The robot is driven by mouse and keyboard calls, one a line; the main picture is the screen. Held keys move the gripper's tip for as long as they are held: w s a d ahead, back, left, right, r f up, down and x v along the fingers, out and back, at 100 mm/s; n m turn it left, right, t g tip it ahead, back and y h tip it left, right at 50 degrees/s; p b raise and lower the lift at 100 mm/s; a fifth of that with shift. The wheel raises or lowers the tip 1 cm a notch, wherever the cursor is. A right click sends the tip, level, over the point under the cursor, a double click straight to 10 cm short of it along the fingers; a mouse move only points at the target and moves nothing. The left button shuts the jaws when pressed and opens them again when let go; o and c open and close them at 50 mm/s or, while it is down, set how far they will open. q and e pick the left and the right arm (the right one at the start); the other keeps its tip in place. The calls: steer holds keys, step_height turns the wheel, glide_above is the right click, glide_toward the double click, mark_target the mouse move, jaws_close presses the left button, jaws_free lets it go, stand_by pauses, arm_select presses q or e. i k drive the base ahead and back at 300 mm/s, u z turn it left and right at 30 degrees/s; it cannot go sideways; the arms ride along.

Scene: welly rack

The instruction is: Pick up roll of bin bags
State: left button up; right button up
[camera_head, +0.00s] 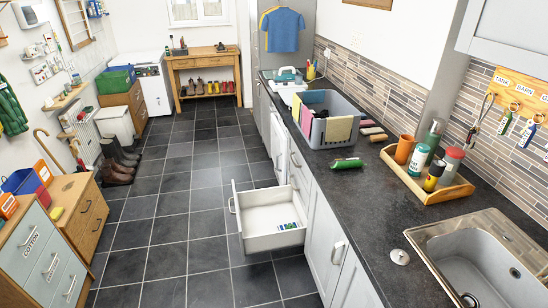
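A small green roll with a pale label, which looks like the roll of bin bags (347,163), lies on its side on the dark worktop (330,190). It is in front of the grey crate and left of the wooden tray. An open white drawer (262,242) sticks out below the worktop. A small green and blue item (287,226) lies in it, too small to make out. Neither of my grippers shows in this view.
A grey crate with cloths (328,132) stands behind the roll. A wooden tray (440,193) with bottles and tins is to its right. A metal sink (490,250) and a plug (400,257) are nearer. The tiled floor left of the drawer is clear.

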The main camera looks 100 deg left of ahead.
mark_target(354, 163)
steer(key=u, duration=2.2)
